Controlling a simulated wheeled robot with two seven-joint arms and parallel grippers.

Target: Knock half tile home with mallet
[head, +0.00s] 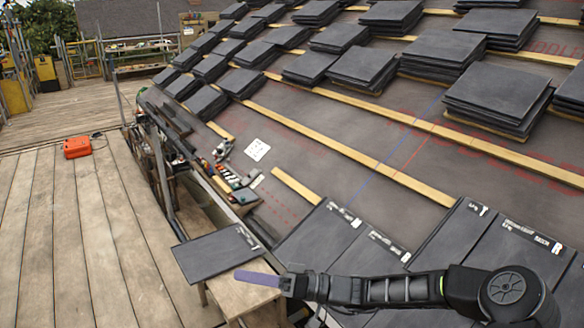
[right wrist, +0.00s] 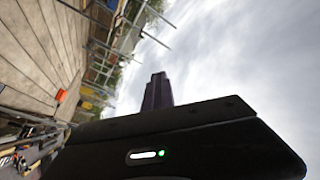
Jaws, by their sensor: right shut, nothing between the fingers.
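My right gripper (head: 245,276) reaches in from the lower right of the head view. Its purple fingers are shut and empty, in front of a small wooden stand (head: 262,272). In the right wrist view the closed fingers (right wrist: 158,92) point up against the sky. A dark slate tile (head: 212,254) lies on the stand, just beyond the fingers; I cannot tell if it is the half tile. Laid slates (head: 320,243) with white markings cover the lower roof edge, partly hidden by my arm. I cannot make out a mallet. My left gripper is out of view.
Stacks of slates (head: 497,97) sit on the battened roof. Small tools and clutter (head: 228,178) lie along the eaves beside a white sheet (head: 257,149). A red case (head: 77,147) is on the scaffold deck (head: 62,235), which is otherwise largely clear on the left.

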